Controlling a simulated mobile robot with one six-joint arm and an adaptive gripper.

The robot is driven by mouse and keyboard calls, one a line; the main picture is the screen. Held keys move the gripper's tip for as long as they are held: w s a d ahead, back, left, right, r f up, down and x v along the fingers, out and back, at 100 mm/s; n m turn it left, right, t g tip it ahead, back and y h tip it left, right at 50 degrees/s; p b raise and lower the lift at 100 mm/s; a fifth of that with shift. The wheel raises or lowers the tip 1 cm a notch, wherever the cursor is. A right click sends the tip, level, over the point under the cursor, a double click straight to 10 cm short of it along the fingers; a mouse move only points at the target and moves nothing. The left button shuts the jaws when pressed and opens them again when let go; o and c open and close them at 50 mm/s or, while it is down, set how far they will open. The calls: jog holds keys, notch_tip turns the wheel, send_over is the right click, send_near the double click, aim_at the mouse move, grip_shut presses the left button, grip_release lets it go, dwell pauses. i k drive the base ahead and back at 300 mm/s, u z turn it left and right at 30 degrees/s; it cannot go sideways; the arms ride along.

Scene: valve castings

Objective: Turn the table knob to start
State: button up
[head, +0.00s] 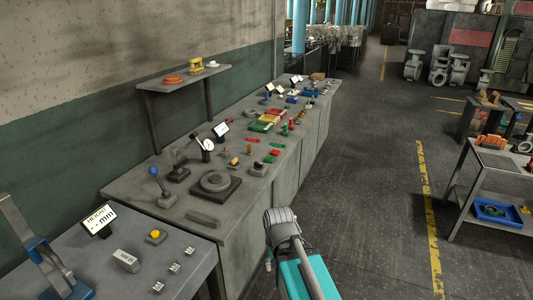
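I cannot tell for sure which part is the table knob. On the long grey bench (262,176), a round disc on a square dark base (216,184) looks like a small rotary table. A lever with a blue ball top (154,171) stands to its left, tilted. On the nearer grey table (190,262) sits a yellow round knob (155,236). My arm, with a teal link and a grey joint, rises at the bottom centre beside the bench front. My gripper's fingers do not show.
A display reading HEIGHT mm (99,220) and small labelled blocks stand on the nearer table. A dial gauge stand (205,147) and several coloured parts fill the bench further back. A cart (490,165) stands right; the floor between is clear.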

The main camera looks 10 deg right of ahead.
aim_at(258, 165)
jog(key=z, duration=0.25)
jog(key=i, duration=1.1)
jog(key=z, duration=0.35)
